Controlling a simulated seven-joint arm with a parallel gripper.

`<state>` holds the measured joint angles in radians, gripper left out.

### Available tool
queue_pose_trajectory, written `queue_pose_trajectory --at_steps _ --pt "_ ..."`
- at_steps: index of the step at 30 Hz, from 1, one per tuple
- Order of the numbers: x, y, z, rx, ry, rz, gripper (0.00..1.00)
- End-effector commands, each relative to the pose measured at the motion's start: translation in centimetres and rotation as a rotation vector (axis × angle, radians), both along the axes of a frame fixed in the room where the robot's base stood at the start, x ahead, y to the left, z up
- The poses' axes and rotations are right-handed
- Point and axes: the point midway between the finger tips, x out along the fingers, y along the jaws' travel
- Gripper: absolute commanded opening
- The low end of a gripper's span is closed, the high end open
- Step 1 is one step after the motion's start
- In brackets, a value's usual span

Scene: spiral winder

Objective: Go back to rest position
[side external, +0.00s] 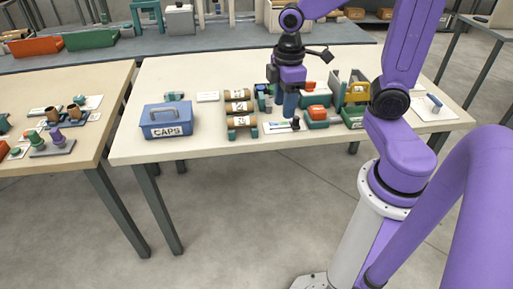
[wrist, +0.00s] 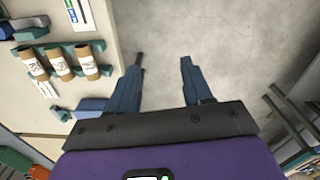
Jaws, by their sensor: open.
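My gripper (side external: 290,112) points down near the front side of the middle table in the side view. In the wrist view its two blue fingers (wrist: 162,62) stand apart with nothing between them. Grey floor shows between and beyond them, past the table edge. Several brown tubes with white labels (side external: 239,107) lie in a green rack left of my gripper in the side view. The tubes (wrist: 60,63) also show at the left of the wrist view, apart from the fingers.
A blue box marked CAPS (side external: 168,121) stands at the table's left. A white card (side external: 279,127) lies near the front edge, close to my gripper. Green holders with red and yellow parts (side external: 318,113) stand right of it. Another table (side external: 100,90) with small parts is further left.

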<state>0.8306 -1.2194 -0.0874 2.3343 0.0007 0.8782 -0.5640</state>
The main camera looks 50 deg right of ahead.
Motion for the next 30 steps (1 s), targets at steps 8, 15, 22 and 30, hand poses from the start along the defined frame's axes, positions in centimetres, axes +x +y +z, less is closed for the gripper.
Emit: queue_pose_trajectory --at_steps 8,15,22,30 --pt "-6.3 4.6 0.4 0.008 -0.002 0.078 0.50" --pt "-11.5 6.2 0.5 0.016 -0.002 0.126 0.50" --pt "-13.8 6.4 0.5 0.018 0.000 0.145 0.50" --pt "-14.0 6.5 0.5 0.018 0.000 0.144 0.50"
